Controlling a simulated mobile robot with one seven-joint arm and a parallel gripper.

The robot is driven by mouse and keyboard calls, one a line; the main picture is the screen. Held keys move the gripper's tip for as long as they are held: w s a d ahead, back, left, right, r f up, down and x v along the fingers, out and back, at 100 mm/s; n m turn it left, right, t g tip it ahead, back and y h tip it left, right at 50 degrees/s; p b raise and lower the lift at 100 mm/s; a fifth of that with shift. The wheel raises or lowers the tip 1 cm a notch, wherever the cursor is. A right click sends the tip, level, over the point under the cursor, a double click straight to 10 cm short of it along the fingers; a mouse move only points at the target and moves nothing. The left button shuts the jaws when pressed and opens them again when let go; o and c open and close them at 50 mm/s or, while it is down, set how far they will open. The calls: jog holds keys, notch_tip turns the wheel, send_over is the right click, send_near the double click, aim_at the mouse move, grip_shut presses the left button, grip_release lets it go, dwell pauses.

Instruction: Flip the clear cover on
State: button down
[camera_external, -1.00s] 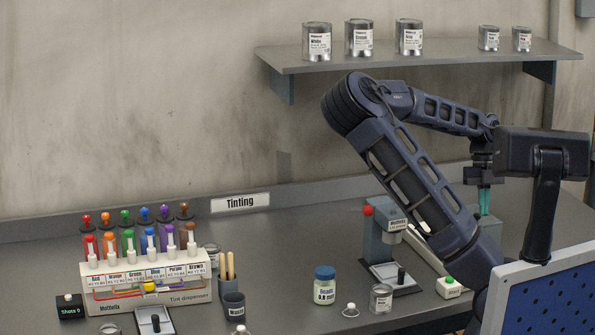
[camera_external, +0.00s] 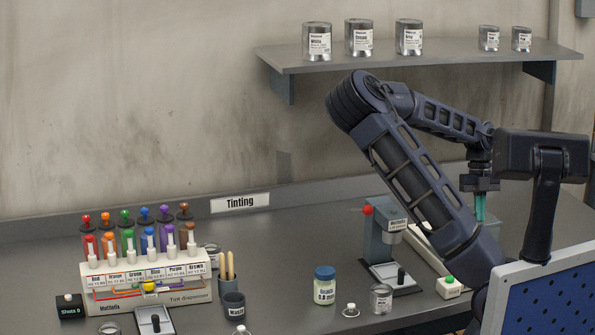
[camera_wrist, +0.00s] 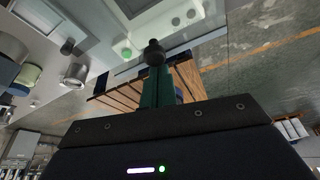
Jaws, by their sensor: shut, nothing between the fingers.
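My gripper (camera_external: 480,212) points down at the right of the bench, behind my forearm. Its teal fingers are together, and they also show in the wrist view (camera_wrist: 157,88). A round black knob (camera_wrist: 153,52) is right at the fingertips there; I cannot tell whether they touch it. A pale, see-through-looking panel (camera_wrist: 175,32) lies around and beyond the knob, possibly the clear cover, but its edges and tilt are unclear. In the external view my arm hides most of that area. A white box with a green button (camera_external: 449,288) stands in front; it also shows in the wrist view (camera_wrist: 126,53).
A grey stand with a red knob (camera_external: 380,235) is left of my forearm. A shelf (camera_external: 430,58) with several cans hangs above. Open bench lies behind the beads jar.

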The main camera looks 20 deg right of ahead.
jog(key=w, duration=1.6)
jog(key=shift+w, duration=0.35)
jog(key=shift+r, duration=0.1)
jog(key=s, duration=0.2)
jog(key=s+a, duration=0.1)
jog(key=s, duration=0.1)
jog(key=shift+s, duration=0.15)
jog(key=v, duration=0.9)
jog(key=shift+w+r, duration=0.2)
jog(key=shift+r, duration=0.2)
jog(key=shift+s+f, duration=0.1)
